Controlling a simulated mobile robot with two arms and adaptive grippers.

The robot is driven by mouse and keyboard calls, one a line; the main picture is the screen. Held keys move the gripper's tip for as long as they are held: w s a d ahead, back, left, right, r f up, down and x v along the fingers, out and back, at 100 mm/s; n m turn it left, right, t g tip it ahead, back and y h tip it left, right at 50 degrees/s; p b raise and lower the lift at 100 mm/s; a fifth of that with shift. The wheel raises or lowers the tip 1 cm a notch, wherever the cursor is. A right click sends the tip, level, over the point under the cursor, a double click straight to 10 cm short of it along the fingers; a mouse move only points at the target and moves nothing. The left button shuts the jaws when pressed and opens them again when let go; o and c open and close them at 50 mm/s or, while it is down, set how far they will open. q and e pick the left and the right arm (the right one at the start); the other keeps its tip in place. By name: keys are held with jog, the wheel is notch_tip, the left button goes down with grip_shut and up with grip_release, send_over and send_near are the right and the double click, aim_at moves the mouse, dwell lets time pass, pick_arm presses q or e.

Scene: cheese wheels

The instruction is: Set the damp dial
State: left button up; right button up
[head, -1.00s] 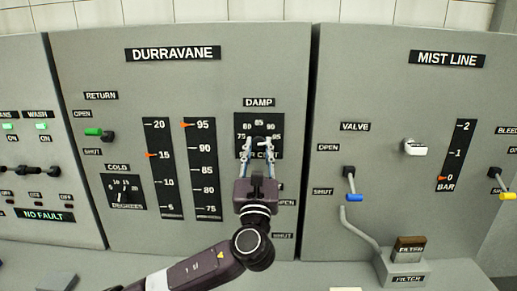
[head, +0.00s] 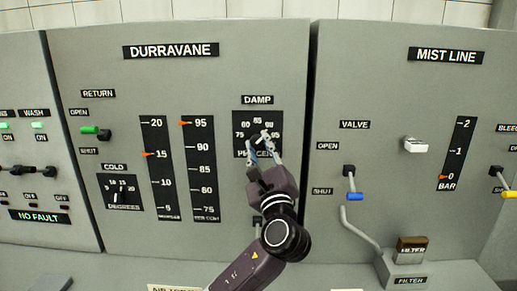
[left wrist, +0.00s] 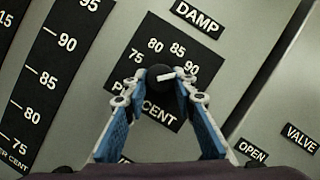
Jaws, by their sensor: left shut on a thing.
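The damp dial is a black plate (head: 276,147) under the DAMP label, with a scale from 75 to 95 and a round knob in the middle. In the left wrist view the black knob (left wrist: 159,85) has a white pointer aimed to the right, towards the upper end of the scale, around 90 to 95; the exact reading is unclear. My left gripper (head: 262,137) is shut on the knob, with its fingers on either side, tilted to the upper left. It also shows in the left wrist view (left wrist: 160,92). My right gripper is not in view.
A COLD dial (head: 122,191) and two tall gauges stand left of the damp dial. A green-tipped RETURN lever (head: 90,130) is further left. A blue-tipped VALVE lever (head: 354,197) and a pipe are on the right panel. My forearm covers labels below the dial.

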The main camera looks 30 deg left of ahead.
pick_arm(q)
jog(key=shift+n, duration=0.7)
jog(key=o, duration=1.1)
jog(key=shift+o, duration=0.2)
jog(key=v, duration=1.2)
jog(key=shift+w+d, duration=0.1)
jog(key=shift+d, duration=0.05)
